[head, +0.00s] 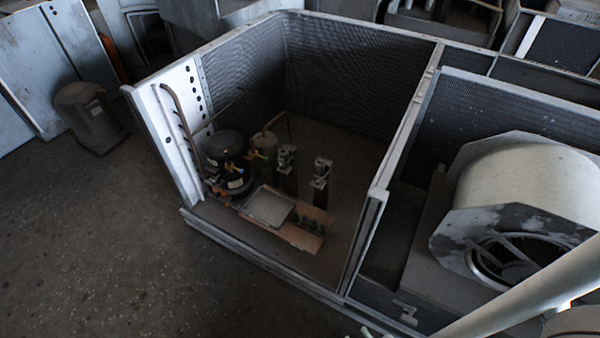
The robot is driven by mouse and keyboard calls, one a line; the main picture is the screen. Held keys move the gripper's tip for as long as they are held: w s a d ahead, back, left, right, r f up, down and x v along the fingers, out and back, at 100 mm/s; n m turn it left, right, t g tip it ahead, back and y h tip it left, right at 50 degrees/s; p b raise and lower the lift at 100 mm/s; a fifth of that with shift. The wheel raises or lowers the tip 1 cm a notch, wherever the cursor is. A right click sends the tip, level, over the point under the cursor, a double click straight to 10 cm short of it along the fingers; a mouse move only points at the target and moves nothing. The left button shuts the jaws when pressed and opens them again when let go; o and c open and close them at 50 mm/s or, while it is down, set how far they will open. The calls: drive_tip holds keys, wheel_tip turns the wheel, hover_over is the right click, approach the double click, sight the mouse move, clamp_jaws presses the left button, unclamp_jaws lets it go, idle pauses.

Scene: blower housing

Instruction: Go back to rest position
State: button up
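The blower housing (478,205) stands in the right compartment of a large open-topped metal cabinet (205,220). It has a pale rounded drum with grey, worn side plates and a dark round opening facing the front. A long pale tube, which looks like a link of my arm, crosses the lower right corner in front of the housing. My gripper does not show in the head view, so I cannot see whether it holds anything.
The cabinet's left compartment holds a dark compressor (228,163), a shallow grey tray (268,207) and small pipe fittings. Metal panels and other units crowd the back. Open floor (90,245) lies at the front left.

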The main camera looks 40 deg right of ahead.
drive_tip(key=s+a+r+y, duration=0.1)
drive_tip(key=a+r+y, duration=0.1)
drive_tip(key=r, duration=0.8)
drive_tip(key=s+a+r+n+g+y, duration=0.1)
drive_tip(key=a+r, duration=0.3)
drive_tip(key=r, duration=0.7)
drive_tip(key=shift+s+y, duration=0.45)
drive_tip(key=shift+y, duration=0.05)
